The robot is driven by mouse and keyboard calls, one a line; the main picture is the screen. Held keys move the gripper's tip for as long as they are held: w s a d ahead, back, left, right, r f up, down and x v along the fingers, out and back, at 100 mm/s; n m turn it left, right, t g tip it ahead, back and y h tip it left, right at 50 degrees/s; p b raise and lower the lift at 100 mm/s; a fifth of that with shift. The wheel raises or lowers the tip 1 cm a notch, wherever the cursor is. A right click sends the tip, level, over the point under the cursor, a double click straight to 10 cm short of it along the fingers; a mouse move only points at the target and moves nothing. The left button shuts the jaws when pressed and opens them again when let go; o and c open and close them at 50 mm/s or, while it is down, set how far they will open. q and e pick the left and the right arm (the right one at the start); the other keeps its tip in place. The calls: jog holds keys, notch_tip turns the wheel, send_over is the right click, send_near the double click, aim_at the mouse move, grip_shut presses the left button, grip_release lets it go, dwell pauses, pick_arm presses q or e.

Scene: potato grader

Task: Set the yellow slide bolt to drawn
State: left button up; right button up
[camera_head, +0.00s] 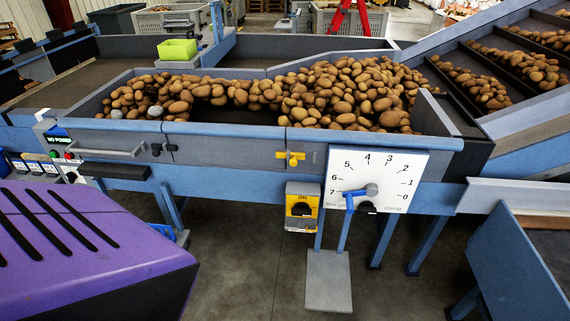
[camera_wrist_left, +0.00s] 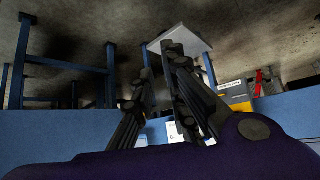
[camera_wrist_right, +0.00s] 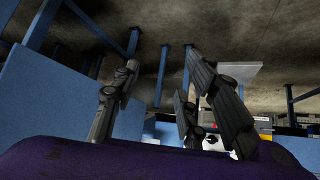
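The yellow slide bolt (camera_head: 291,157) is small and sits on the grey front wall of the potato trough, at the seam between two panels. It lies level, with a short knob on it. It is too small to tell whether its rod crosses the seam. Neither gripper shows in the head view. In the left wrist view my left gripper (camera_wrist_left: 160,62) has its fingers apart with nothing between them. In the right wrist view my right gripper (camera_wrist_right: 160,62) also has its fingers apart and empty. I cannot make out the bolt in either wrist view.
A black latch (camera_head: 164,149) is on the same wall to the left. Below the bolt is a yellow switch box (camera_head: 301,207) marked ON. To its right is a white dial plate (camera_head: 376,179) with a blue lever. Potatoes (camera_head: 345,92) fill the trough. A grey pedal plate (camera_head: 328,282) stands below.

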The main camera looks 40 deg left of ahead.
pick_arm(q)
jog(key=shift+n+t+y, duration=0.3)
jog(key=shift+t, duration=0.1)
jog(key=w, duration=0.2)
jog(key=w+a+b, duration=0.1)
jog(key=w, duration=0.1)
jog(key=w+a+f+b, duration=0.1)
jog(key=w, duration=0.1)
jog(key=shift+w+f, duration=0.1)
jog(key=shift+w, duration=0.15)
grip_shut()
jog(key=w+a+r+n+t+y+b, duration=0.2)
jog(key=w+a+r+n+t+b, duration=0.15)
jog(key=w+a+r+n, duration=0.5)
jog(key=w+a+r+n+t+y+b, duration=0.25)
jog(key=w+a+n+b, duration=0.3)
jog(key=w, duration=0.55)
jog(key=s+a+r+n+t+y, duration=0.1)
jog(key=a+r+n+y, duration=0.3)
jog(key=a+r+n, duration=0.5)
jog(key=r+n, duration=0.1)
jog(key=n, duration=0.4)
jog(key=shift+s+a+n, duration=0.25)
jog(key=shift+s+n, duration=0.05)
jog(key=shift+s, duration=0.05)
pick_arm(e)
jog(key=s+d+f+g, duration=0.1)
jog(key=s+f, duration=0.3)
jog(key=f, duration=0.8)
